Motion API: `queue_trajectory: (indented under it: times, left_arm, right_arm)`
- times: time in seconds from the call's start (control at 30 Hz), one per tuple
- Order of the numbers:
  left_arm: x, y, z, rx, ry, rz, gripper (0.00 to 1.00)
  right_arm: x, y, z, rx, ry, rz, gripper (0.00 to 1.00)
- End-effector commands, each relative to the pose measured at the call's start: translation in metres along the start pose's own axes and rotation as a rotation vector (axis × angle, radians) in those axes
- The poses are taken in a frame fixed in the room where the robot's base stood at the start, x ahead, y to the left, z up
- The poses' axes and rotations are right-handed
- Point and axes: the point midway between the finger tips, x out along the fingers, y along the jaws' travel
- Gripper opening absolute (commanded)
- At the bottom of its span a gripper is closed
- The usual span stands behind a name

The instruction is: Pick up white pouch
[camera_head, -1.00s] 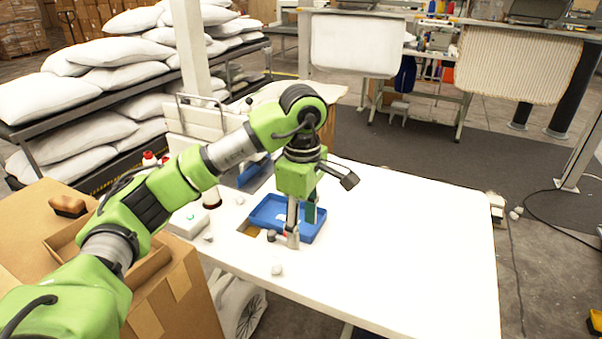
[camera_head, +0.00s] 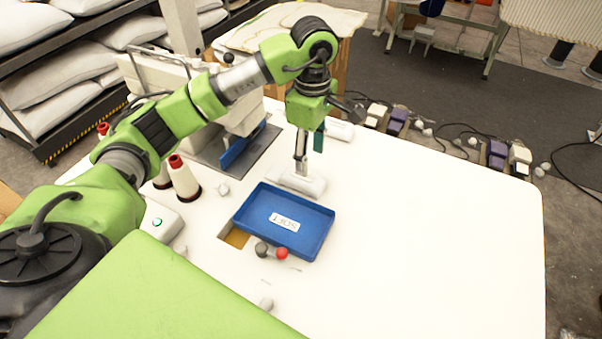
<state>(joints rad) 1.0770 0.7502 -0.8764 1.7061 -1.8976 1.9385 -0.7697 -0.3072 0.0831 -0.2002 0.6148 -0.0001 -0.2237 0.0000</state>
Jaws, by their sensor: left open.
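My left gripper (camera_head: 309,150) points down over the far side of the white table (camera_head: 430,210), just behind the blue tray (camera_head: 310,253). Its jaws are open. A small white rounded object (camera_head: 297,181) lies under the fingertips, behind the tray. It may be the white pouch, but I cannot tell for sure. I cannot tell whether the fingers touch it. The tray holds only a white label on its floor. My right gripper is not in view.
White thread cones (camera_head: 183,179) and a sewing machine (camera_head: 245,95) stand left of my gripper. A red-and-grey knobbed part (camera_head: 272,252) lies at the tray's front edge. White pillows (camera_head: 60,95) fill the left rack. The table's right half is clear.

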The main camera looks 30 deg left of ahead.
Motion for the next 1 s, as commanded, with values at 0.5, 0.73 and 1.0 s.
queue_trajectory:
  times: [0.5,0.73,1.0]
  left_arm:
    - [0.058,0.0,-0.002,-0.001,0.0,-0.006,0.48]
    - [0.088,0.001,-0.003,-0.001,0.001,-0.001,0.48]
    - [0.091,0.002,-0.003,0.0,0.001,0.002,0.45]
  right_arm:
    - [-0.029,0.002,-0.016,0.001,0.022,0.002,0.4]
    - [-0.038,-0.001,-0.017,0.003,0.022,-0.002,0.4]
    - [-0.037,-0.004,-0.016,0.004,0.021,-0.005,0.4]
